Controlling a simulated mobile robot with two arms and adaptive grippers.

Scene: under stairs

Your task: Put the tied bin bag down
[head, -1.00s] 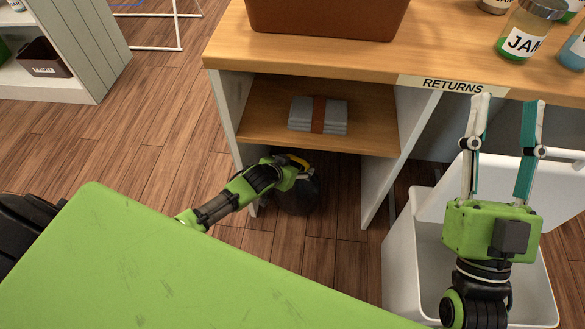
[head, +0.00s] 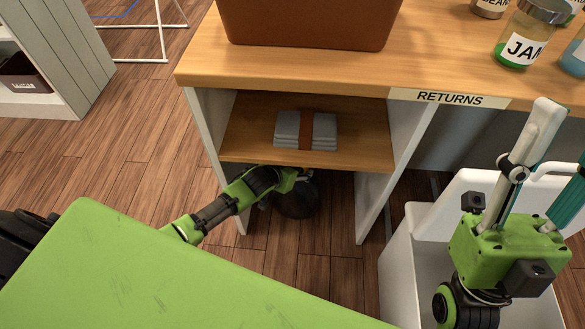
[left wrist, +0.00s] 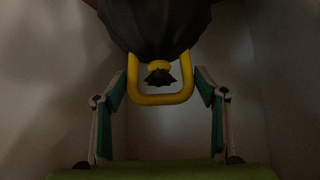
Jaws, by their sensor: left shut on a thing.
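The tied bin bag (head: 297,200) is dark and round, in the shaded space under the desk's shelf. In the left wrist view the black bag (left wrist: 160,28) shows its gathered neck and a yellow loop handle (left wrist: 160,99). My left gripper (head: 303,176) reaches in under the shelf from the left and is shut on the bag by this handle. Its fingers stand on either side of the loop. I cannot tell whether the bag touches the floor. My right gripper (head: 564,135) is open and empty at the right, above a white bin.
The wooden desk (head: 300,75) has a RETURNS label (head: 449,98), with a brown box (head: 305,22) and jars on top. Its shelf (head: 250,140) holds a strapped grey stack (head: 306,131). White side panels flank the space. The white bin (head: 400,265) stands right.

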